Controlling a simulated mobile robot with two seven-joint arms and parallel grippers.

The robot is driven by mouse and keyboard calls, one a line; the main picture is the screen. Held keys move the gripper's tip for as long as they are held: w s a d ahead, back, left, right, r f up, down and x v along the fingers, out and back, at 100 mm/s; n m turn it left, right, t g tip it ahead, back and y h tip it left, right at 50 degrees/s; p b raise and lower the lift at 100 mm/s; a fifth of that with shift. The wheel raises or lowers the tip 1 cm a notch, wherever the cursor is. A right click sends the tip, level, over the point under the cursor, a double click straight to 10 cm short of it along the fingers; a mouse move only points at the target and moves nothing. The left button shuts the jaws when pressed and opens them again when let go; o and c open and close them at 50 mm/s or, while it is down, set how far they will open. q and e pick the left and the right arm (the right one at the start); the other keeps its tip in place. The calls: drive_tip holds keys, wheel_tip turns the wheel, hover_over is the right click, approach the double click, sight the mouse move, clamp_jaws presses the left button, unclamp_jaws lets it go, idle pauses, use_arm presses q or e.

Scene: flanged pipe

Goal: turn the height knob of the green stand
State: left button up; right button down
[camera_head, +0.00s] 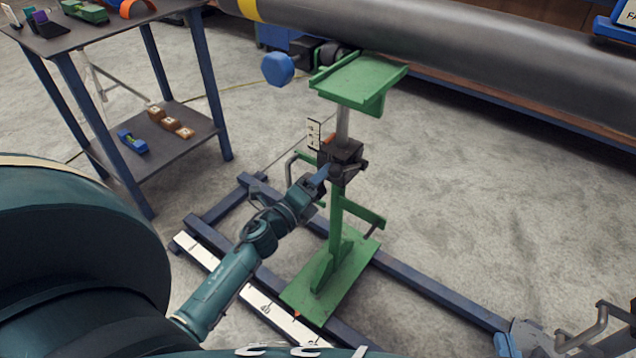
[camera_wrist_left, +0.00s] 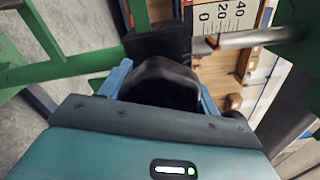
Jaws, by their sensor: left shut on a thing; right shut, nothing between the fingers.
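The green stand (camera_head: 358,80) stands upright on a blue floor frame, with a flat green top plate on a grey rod. A dark clamp block (camera_head: 346,154) sits at mid-height on its post. My left gripper (camera_head: 325,176) reaches this block from the lower left. In the left wrist view, the black height knob (camera_wrist_left: 160,84) lies between the two blue fingers of my left gripper (camera_wrist_left: 160,92), which is shut on it. In the head view the gripper mostly hides the knob. My right gripper is not in view.
A large grey pipe (camera_head: 440,45) runs behind the stand. A dark table (camera_head: 100,35) with a lower shelf stands at the left. A numbered scale (camera_wrist_left: 222,17) is beside the rod.

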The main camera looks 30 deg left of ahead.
idle(0.5)
use_arm(q)
drive_tip(key=o, duration=1)
drive_tip(key=s, duration=0.8)
drive_tip(key=s+a, duration=0.1)
drive_tip(key=s, duration=0.4)
drive_tip(key=shift+s+p, duration=0.1)
drive_tip(key=shift+p, duration=0.2)
